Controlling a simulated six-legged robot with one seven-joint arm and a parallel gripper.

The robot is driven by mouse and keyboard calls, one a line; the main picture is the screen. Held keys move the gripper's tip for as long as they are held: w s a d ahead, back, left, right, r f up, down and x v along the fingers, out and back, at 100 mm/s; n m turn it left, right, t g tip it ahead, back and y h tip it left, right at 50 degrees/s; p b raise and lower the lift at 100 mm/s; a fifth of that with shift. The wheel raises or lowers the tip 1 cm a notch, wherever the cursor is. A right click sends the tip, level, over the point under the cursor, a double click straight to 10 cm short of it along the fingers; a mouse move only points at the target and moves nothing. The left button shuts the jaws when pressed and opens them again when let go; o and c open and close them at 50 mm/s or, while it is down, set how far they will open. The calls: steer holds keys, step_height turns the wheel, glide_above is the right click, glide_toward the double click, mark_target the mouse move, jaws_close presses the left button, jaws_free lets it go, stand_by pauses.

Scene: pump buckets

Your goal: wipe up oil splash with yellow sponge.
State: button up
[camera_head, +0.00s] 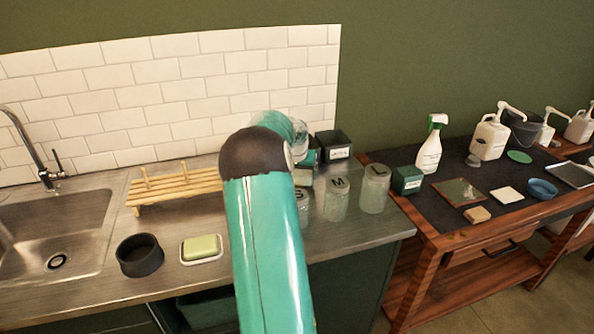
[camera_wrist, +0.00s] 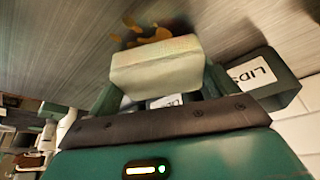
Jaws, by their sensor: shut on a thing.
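My gripper (camera_wrist: 160,84) is shut on a pale yellow sponge (camera_wrist: 157,63), with a green finger on each side of it. The brown-orange oil splash (camera_wrist: 146,34) lies on the metal counter just beyond the sponge in the wrist view. The sponge's far edge is close to the splash and may cover part of it; I cannot tell whether it touches the counter. In the head view my arm hides the splash and most of my gripper, and a pale block, probably the sponge (camera_head: 303,178), shows at its right.
A dark box marked LIDS (camera_wrist: 270,80) stands close at the right in the wrist view. Jars (camera_head: 337,200) marked S, M and L stand right of my arm. A wooden rack (camera_head: 175,190), a black bowl (camera_head: 139,256) and a yellow-green block (camera_head: 201,246) on a dish stand left.

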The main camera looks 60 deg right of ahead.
steer(key=shift+s+a+f, duration=0.2)
steer(key=shift+s+a, duration=1.2)
steer(key=shift+s+a+f, duration=0.15)
steer(key=shift+s+a, duration=1.2)
steer(key=shift+s, duration=0.05)
steer(key=shift+w+a+f, duration=0.15)
steer(key=shift+w+a, duration=0.45)
steer(key=shift+w, duration=0.05)
steer(key=shift+w+d+f, duration=0.25)
steer(key=shift+w+d, duration=1.8)
steer(key=shift+w+d+f, duration=0.2)
steer(key=shift+w+d, duration=1.8)
steer(key=shift+w, duration=0.05)
steer(key=shift+r, duration=0.1)
steer(key=shift+s+a+r, duration=0.1)
steer(key=shift+s+a, duration=1.25)
steer(key=shift+s+a+f, duration=0.2)
steer(key=shift+s+a, duration=1.45)
steer(key=shift+s, duration=0.05)
steer(key=shift+s+a+r, duration=0.1)
steer(key=shift+s+a, duration=1)
steer(key=shift+s, duration=0.05)
